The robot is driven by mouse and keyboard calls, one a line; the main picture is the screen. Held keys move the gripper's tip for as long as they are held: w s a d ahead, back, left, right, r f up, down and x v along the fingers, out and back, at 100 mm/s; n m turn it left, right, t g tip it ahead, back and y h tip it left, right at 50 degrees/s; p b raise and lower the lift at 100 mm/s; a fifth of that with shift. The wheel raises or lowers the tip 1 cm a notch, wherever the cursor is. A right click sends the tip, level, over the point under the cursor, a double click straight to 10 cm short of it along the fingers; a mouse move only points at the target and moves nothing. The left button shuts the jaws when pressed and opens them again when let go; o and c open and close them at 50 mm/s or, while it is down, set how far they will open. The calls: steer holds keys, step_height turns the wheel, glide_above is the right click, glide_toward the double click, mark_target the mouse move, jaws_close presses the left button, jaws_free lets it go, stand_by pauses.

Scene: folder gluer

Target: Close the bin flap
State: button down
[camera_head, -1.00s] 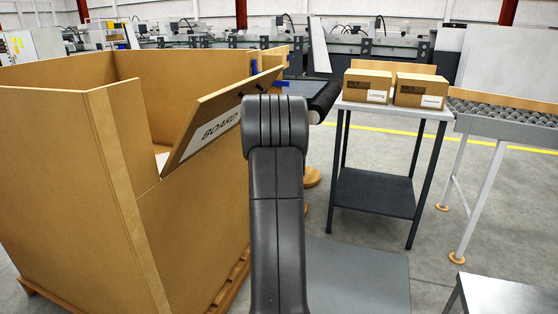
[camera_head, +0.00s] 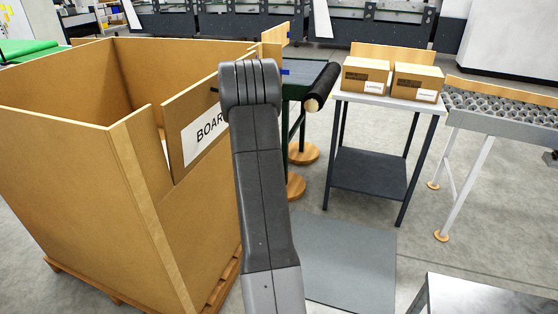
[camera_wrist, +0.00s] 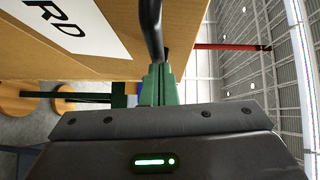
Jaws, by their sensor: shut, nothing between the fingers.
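The bin is a tall brown cardboard box (camera_head: 105,190) at the left of the head view. Its flap (camera_head: 176,120), with a white label reading "BOAR…", stands nearly upright in the opening of the side facing me. A narrow gap shows at the flap's left edge. My arm hides the flap's right part. In the wrist view, the flap (camera_wrist: 140,60) with the letters "RD" fills the upper left. My gripper (camera_wrist: 158,72) has its green fingers together, close to the flap's edge. A black curved bar rises in front of them; I cannot tell whether they touch it.
A small table (camera_head: 388,103) with two cartons (camera_head: 365,76) stands right of my arm. A roller conveyor (camera_head: 500,115) is at the right. A dark roll on a stand (camera_head: 322,88) is just behind my arm. A grey mat (camera_head: 345,265) lies on the floor. A metal table corner (camera_head: 480,295) is at lower right.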

steer(key=shift+w+a+r+n+g+p, duration=0.15)
steer(key=shift+w+a+r+p, duration=0.1)
steer(key=shift+a+p, duration=0.4)
steer(key=shift+w+a+r+n+g+p, duration=0.1)
steer(key=shift+a+r+n+g+p, duration=0.15)
steer(key=shift+a+p, duration=0.45)
steer(key=shift+w+a+r+n+g+p, duration=0.1)
steer(key=shift+w+a+r+p, duration=0.2)
steer(key=shift+p, duration=0.6)
steer(key=shift+s+a, duration=0.15)
steer(key=shift+s+f+h, duration=0.1)
steer(key=shift+s+h, duration=0.2)
steer(key=shift+s, duration=0.15)
steer(key=b+v, duration=0.2)
steer(key=v, duration=1.1)
steer(key=shift+d+b, duration=0.3)
steer(key=shift+d, duration=0.1)
steer(key=shift+w, duration=0.2)
steer(key=p+x, duration=0.2)
steer(key=x, duration=1.1)
steer(key=shift+a, duration=0.25)
